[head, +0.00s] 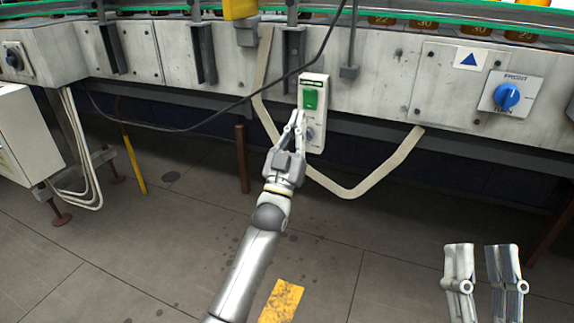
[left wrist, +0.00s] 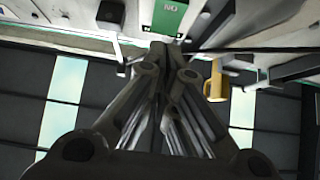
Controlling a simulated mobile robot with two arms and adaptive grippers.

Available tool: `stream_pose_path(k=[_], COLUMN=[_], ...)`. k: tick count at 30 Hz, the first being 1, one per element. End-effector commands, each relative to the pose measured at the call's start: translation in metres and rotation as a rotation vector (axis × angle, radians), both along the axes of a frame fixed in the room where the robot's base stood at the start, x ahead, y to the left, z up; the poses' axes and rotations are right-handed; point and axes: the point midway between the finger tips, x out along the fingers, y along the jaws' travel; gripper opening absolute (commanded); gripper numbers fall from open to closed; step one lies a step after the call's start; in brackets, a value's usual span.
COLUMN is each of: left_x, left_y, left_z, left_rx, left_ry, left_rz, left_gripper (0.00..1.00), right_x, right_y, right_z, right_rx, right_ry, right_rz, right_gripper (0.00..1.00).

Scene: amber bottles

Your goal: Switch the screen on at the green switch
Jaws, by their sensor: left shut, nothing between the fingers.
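The green switch (head: 310,99) sits on a pale upright switch box (head: 316,136) on the front of the grey machine. The left wrist view shows the green switch (left wrist: 167,17) at the top, with lettering on it. My left gripper (head: 298,115) is shut and empty, with its fingertips just below and left of the green switch in the head view. I cannot tell whether the tips touch the box. The fingers hide part of the box's lower half. My right gripper (head: 484,250) is open and empty at the lower right, far from the switch. I see no screen.
A blue rotary knob (head: 507,96) and a blue triangle sign (head: 470,58) are on the machine to the right. A black cable (head: 215,117) hangs across the front. A pale strap (head: 372,184) loops below the box. Floor in front is clear.

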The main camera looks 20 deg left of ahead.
Motion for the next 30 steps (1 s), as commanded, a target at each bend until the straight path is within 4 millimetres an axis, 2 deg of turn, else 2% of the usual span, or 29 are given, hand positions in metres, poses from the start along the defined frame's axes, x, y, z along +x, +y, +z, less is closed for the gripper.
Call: stream_pose_path(k=[16,21,30], left_x=[-0.053,-0.059,-0.060], left_y=[0.002,0.002,0.002], left_z=[-0.069,-0.077,-0.078], left_rx=[0.001,0.000,0.000], left_ry=[0.005,0.002,0.002], left_rz=[-0.001,0.000,0.000], left_gripper=[0.00,0.00,0.00], right_x=[0.025,0.026,0.027], right_y=[0.001,0.001,0.001], right_z=[-0.039,-0.044,-0.045], right_rx=[-0.071,-0.078,-0.079], right_ry=[0.248,0.273,0.276], right_rz=[-0.015,-0.016,-0.016], right_gripper=[0.40,0.40,0.40])
